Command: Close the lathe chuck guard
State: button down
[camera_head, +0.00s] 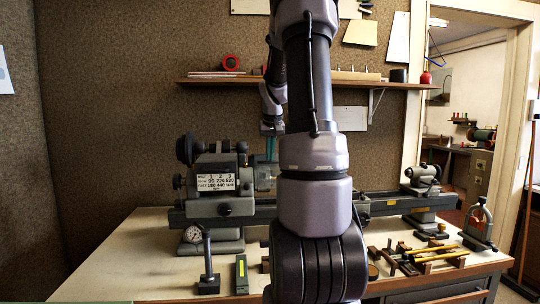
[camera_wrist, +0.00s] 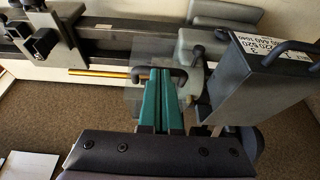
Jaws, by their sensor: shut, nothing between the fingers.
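The lathe (camera_head: 218,160) stands on the bench, with its grey headstock left of my arm. The chuck guard (camera_head: 266,181) is a clear pane at the headstock's right side. In the wrist view the guard (camera_wrist: 133,72) is a faint see-through sheet beyond my fingertips. My gripper (camera_head: 271,157) has teal fingers and points down at the guard. In the wrist view my gripper (camera_wrist: 160,76) is shut and empty, its tips at or very near the guard and a dark curved bar. I cannot tell whether they touch. The chuck is mostly hidden.
A brass rod (camera_wrist: 100,73) lies along the lathe axis. The tailstock (camera_head: 422,176) is at the right. A wall shelf (camera_head: 215,80) hangs behind my arm.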

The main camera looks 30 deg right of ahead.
aim_at(270, 167)
jog(key=f, duration=0.4)
jog(key=shift+s+a, duration=0.15)
jog(key=shift+s, duration=0.05)
jog(key=shift+s+f, duration=0.1)
jog(key=shift+f, duration=0.15)
